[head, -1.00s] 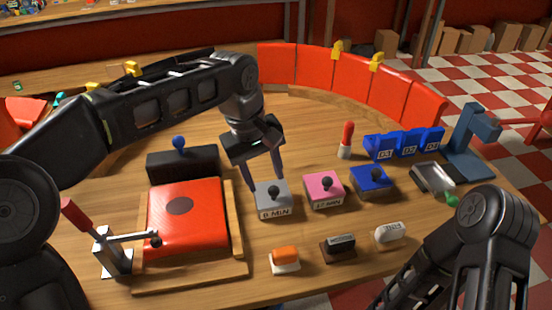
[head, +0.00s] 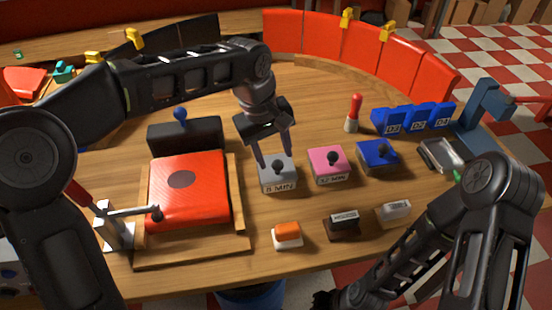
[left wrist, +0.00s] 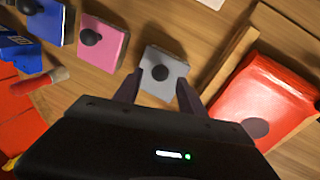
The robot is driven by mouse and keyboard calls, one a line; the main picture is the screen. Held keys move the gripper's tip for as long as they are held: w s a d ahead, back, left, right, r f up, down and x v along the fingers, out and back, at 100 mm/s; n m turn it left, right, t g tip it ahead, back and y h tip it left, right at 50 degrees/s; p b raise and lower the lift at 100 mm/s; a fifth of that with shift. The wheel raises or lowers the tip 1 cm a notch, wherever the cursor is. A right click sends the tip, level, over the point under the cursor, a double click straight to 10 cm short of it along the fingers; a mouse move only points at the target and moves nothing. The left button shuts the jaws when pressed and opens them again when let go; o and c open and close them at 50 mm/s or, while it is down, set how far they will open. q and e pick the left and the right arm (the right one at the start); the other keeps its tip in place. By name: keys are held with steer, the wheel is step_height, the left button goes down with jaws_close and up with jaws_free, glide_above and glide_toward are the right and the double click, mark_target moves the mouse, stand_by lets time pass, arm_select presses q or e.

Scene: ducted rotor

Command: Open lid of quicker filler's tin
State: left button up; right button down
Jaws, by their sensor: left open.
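A grey tin (head: 279,182) with a dark round knob on its lid stands on the table; its label ends in "MIN", the digit is hard to read. A pink tin (head: 330,172) with a label I read as 12 MIN stands to its right. A blue tin (head: 377,161) stands further right, no label readable. All three lids look closed. My left gripper (head: 274,158) is open over the grey tin, fingers apart on either side of the knob, holding nothing. The left wrist view shows the grey tin (left wrist: 164,88) between the fingertips. My right gripper (head: 325,299) is mostly cut off at the bottom edge.
A red pad in a wooden frame (head: 243,238) and a red-handled lever lie left. An orange-topped block (head: 287,235), a dark stamp (head: 343,224) and a white piece (head: 394,213) lie in front. Blue numbered holders (head: 413,118) and a red-topped stick (head: 353,113) stand behind.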

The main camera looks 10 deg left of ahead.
mark_target(276, 163)
arm_select(q)
steer(key=shift+w+d+f, duration=0.1)
steer(key=shift+d+f, duration=0.05)
steer(key=shift+f, duration=0.55)
steer(key=shift+w+d+f, duration=0.1)
steer(key=shift+f, duration=0.6)
steer(key=shift+c, duration=0.6)
jaws_close()
